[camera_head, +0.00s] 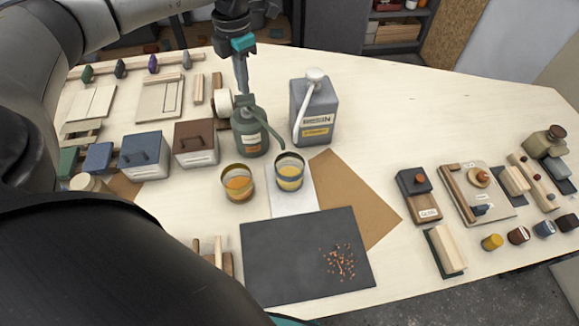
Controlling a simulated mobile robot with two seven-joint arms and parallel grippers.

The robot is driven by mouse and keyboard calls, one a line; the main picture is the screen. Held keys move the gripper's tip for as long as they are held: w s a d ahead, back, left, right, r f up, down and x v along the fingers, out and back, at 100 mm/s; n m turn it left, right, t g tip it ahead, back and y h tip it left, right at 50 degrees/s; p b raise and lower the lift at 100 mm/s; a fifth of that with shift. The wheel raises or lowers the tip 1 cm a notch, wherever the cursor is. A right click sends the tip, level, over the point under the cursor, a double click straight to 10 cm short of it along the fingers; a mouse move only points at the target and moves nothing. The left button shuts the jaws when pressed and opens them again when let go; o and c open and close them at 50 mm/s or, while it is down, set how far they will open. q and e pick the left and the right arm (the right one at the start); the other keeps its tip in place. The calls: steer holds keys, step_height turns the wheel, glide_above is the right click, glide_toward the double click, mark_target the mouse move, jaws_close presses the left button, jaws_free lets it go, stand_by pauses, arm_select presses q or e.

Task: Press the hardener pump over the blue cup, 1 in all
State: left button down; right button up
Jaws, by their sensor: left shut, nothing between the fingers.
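The green pump bottle (250,138), which I take for the hardener, stands upright at the middle of the table. Its spout reaches right and down toward the rim of a cup with a bluish band (290,175), likely the blue cup, which holds yellow liquid on a white sheet. My left gripper (241,88) is shut and empty, pointing down right at the pump's top. Its fingertips hide the pump head, so I cannot tell whether they touch it or how far it is pressed. My right gripper is not in view.
A grey resin can (315,118) with a white pump stands right of the bottle. A second cup (238,185) with orange contents stands left of the blue cup. A dark mat (290,265) with orange bits lies in front.

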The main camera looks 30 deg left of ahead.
mark_target(245, 98)
arm_select(q)
steer(key=shift+f, duration=0.2)
steer(key=shift+f+b, duration=1)
steer(key=shift+f, duration=0.35)
steer(key=shift+r, duration=0.1)
steer(key=shift+r+p, duration=1.2)
steer(key=shift+r, duration=0.2)
steer(key=shift+r, duration=0.1)
step_height(245, 98, up, 6)
steer(key=p, duration=0.5)
